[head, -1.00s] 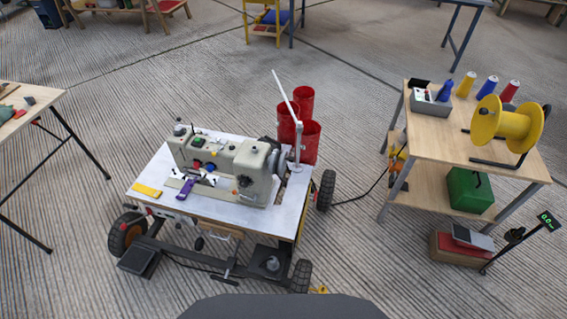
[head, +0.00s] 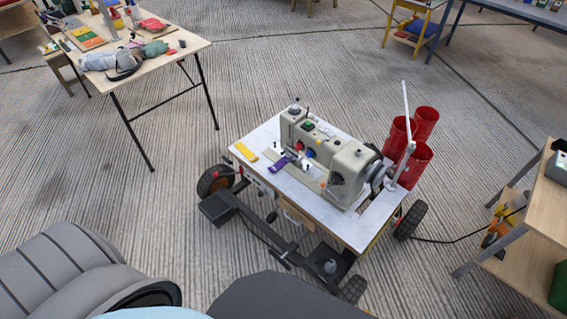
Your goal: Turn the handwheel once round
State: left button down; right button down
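The handwheel (head: 378,174) is at the right end of a beige sewing machine (head: 346,165), partly hidden behind the machine's head. The machine stands on a white-topped wheeled cart (head: 247,138) near the middle of the head view. A purple item (head: 279,165) lies at the machine's needle end, and a yellow piece (head: 246,152) lies on the cart top's left side. Neither of my grippers shows in the head view.
A wooden table with cloth and tools (head: 178,47) stands at upper left. Red bins (head: 411,166) stand behind the cart, beside a white upright arm (head: 408,120). A wooden shelf bench (head: 540,205) is at the right, with a cable running to the cart. Ribbed floor lies open between cart and left table.

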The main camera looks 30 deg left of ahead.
aim_at(371, 169)
jog(key=k, duration=0.5)
jog(key=u, duration=4.4)
jog(key=k, duration=2.8)
jog(key=z, duration=1.25)
